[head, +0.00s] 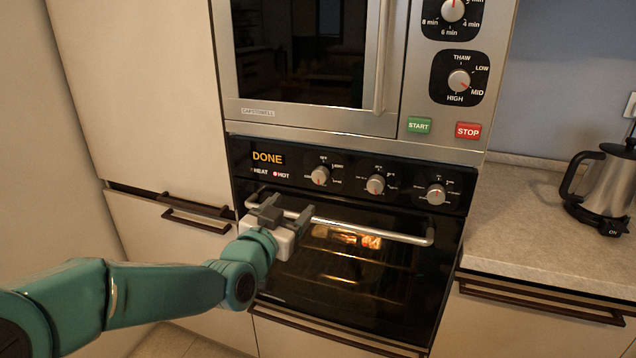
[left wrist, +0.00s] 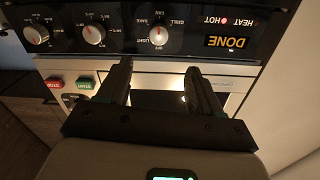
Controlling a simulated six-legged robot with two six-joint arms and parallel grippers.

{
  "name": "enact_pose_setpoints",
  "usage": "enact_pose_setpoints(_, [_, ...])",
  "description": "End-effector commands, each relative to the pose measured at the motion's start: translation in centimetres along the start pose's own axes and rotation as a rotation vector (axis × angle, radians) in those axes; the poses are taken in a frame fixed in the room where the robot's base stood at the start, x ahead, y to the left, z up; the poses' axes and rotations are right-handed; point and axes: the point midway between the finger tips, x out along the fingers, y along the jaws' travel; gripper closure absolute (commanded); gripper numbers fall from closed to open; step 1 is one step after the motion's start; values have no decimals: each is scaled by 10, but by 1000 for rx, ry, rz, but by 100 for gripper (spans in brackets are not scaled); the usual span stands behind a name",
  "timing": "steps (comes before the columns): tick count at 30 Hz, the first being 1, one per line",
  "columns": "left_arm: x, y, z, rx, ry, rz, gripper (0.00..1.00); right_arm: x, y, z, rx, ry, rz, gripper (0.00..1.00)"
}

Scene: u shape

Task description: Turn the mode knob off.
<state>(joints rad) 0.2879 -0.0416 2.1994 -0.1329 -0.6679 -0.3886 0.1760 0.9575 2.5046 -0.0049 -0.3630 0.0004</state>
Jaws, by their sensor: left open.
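The mode knob (head: 320,175) is the leftmost round silver knob on the black oven panel, beside the lit DONE display. In the left wrist view the panel is upside down, and the mode knob (left wrist: 158,33) has the labels OFF, LIGHT, BAKE and GRILL around it. Its red mark is too small to read its setting surely. My left gripper (head: 286,212) is open and empty, below and left of the mode knob, near the oven handle. In the left wrist view its fingers (left wrist: 156,72) are apart, and the knob is beyond their tips, not touched. My right gripper is not in view.
Two more knobs (head: 376,184) (head: 436,194) sit to the right on the panel. The oven handle bar (head: 370,228) runs below them. A microwave (head: 305,120) with START and STOP buttons is above. A kettle (head: 606,185) stands on the right counter (head: 525,215).

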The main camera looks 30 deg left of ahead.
Motion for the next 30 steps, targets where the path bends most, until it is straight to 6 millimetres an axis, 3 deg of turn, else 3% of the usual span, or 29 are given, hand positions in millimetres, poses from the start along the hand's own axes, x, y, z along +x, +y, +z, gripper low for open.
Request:
enact_pose_setpoints(9, [77, 2, -2, -1, -2, 5, 35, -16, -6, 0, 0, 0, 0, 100])
enact_pose_setpoints(15, [115, 3, -1, -1, -1, 7, 35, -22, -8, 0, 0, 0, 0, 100])
enact_pose_setpoints(21, [133, 3, 0, -1, -1, 7, 35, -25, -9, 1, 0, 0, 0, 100])
enact_pose_setpoints(30, [135, 3, 0, -1, -1, 7, 35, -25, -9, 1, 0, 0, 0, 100])
